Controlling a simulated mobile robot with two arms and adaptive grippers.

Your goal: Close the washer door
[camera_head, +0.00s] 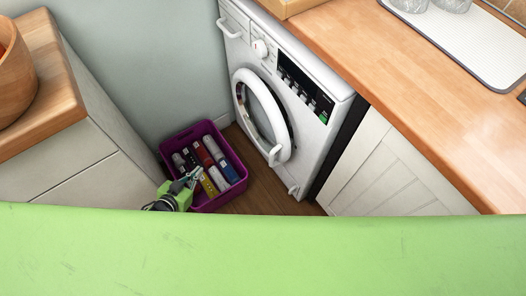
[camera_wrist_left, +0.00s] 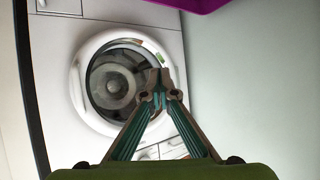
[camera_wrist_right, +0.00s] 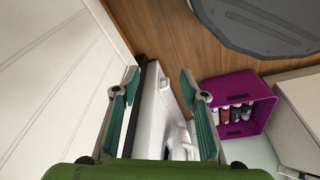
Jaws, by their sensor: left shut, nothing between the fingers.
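The white washer (camera_head: 315,85) stands under the counter. Its round door (camera_head: 243,84) has a white ring with a handle at its lower end; a dark crescent shows along its right side, and it seems to stand a little out from the front. The door (camera_wrist_left: 76,85) faces the left wrist view, partly hidden by my fingers. My left gripper (camera_head: 193,177) is shut and empty, over the purple crate in the head view; its fingertips (camera_wrist_left: 159,78) meet in front of the door in the wrist view. My right gripper (camera_wrist_right: 158,76) is open and empty, with the washer (camera_wrist_right: 148,108) beyond it.
A purple crate (camera_head: 171,146) with several bottles or cans stands on the wooden floor left of the washer. A drawer cabinet (camera_head: 80,165) is at left, a white panelled cabinet (camera_head: 375,165) at right. The wooden counter (camera_head: 400,90) runs above.

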